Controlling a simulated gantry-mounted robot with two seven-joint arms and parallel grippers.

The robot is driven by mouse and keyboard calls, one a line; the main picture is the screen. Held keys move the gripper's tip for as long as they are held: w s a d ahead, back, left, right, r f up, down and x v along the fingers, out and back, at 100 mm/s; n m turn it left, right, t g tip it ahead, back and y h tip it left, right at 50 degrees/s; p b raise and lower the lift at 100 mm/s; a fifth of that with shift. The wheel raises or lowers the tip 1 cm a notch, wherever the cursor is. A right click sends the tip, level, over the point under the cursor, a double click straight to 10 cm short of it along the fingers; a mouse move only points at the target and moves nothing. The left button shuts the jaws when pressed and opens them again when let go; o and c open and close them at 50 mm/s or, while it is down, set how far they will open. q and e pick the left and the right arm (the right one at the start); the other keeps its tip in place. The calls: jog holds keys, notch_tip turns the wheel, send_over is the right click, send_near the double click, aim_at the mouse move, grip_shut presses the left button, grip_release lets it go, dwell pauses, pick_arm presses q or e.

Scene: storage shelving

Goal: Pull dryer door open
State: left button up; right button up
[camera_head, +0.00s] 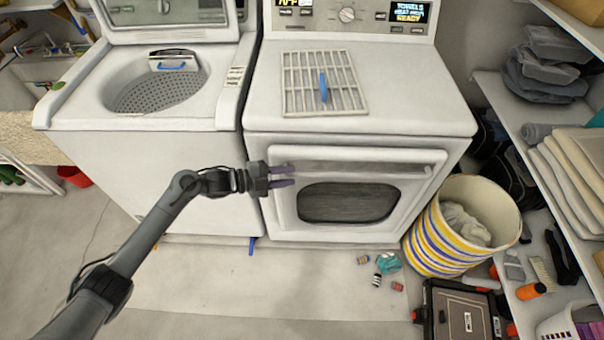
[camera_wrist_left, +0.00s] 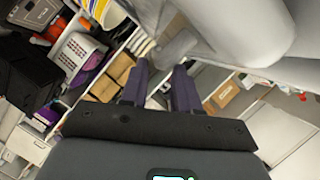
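The white dryer (camera_head: 360,90) stands at the centre of the head view. Its front door (camera_head: 290,213) has a dark window (camera_head: 347,203) and looks shut. A pale handle bar (camera_head: 385,168) runs across the top of the door. My left gripper (camera_head: 283,176) is in front of the door's upper left corner, by the handle's left end. Its two purple fingers are apart. In the left wrist view the fingers (camera_wrist_left: 160,80) show a gap, with a pale, blurred form just beyond the tips. I cannot tell whether they touch the handle. My right gripper is out of view.
A white washer (camera_head: 150,165) with a raised lid stands left of the dryer. A striped laundry basket (camera_head: 445,235) is close to the dryer's right front. Small items (camera_head: 388,263) lie on the floor before it. Shelving (camera_head: 560,200) fills the right side. The floor at front centre is clear.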

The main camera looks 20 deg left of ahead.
aim_at(295, 175)
pick_arm(q)
jog(key=shift+x, duration=2.6)
grip_shut()
